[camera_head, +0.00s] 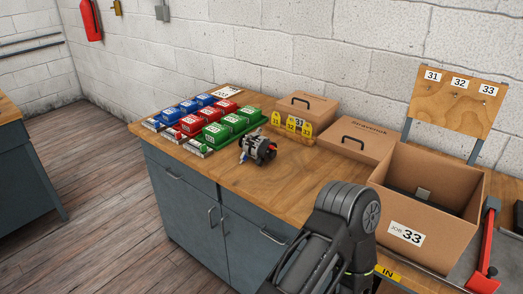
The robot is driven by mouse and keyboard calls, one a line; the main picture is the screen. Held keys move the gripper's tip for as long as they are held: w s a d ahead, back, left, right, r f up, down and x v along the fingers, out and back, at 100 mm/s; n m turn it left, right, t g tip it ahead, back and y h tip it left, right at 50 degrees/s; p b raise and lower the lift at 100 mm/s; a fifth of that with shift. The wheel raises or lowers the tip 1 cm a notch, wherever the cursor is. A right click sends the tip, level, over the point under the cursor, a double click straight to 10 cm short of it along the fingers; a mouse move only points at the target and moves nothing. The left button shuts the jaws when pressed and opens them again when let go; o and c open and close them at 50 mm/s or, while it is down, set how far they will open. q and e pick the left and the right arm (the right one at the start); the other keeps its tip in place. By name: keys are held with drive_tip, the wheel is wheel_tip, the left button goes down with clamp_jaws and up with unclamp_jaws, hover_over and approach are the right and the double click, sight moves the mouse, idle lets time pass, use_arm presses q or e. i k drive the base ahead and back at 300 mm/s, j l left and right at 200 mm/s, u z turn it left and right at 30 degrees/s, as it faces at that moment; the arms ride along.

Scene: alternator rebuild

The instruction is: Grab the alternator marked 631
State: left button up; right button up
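An alternator (258,148), dark with silvery metal parts, sits on the wooden bench top (275,188), just right of the green bins. No number on it can be read from here, so I cannot tell whether it is marked 631. No gripper of mine touches it. A black link of one of my arms rises at the bottom centre-right, in front of the bench. Neither of my grippers can be made out in the view.
Blue bins (182,107), red bins (196,123) and green bins (223,130) stand at the bench's left end. Yellow number tags (291,124) stand behind the alternator. An open cardboard box marked 33 (428,225) is at right. Bare bench lies in front of the alternator.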

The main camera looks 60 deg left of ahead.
sight(260, 148)
drive_tip(key=u, duration=0.45)
drive_tip(key=l+u, duration=0.1)
drive_tip(key=u, duration=0.3)
drive_tip(key=i+l+u, duration=0.1)
drive_tip(key=u, duration=0.75)
drive_tip(key=l+u, duration=0.1)
drive_tip(key=u, duration=0.35)
drive_tip(key=i+j+z, duration=0.1)
drive_tip(key=z, duration=0.4)
drive_tip(key=i+j+z, duration=0.1)
drive_tip(key=z, duration=0.4)
drive_tip(key=j+z, duration=0.25)
drive_tip(key=z, duration=0.25)
drive_tip(key=j+z, duration=0.2)
drive_tip(key=j, duration=0.45)
drive_tip(key=j+z, duration=0.25)
drive_tip(key=j, duration=0.35)
drive_tip(key=k+j+z, duration=0.2)
drive_tip(key=j, duration=0.45)
drive_tip(key=i, duration=0.1)
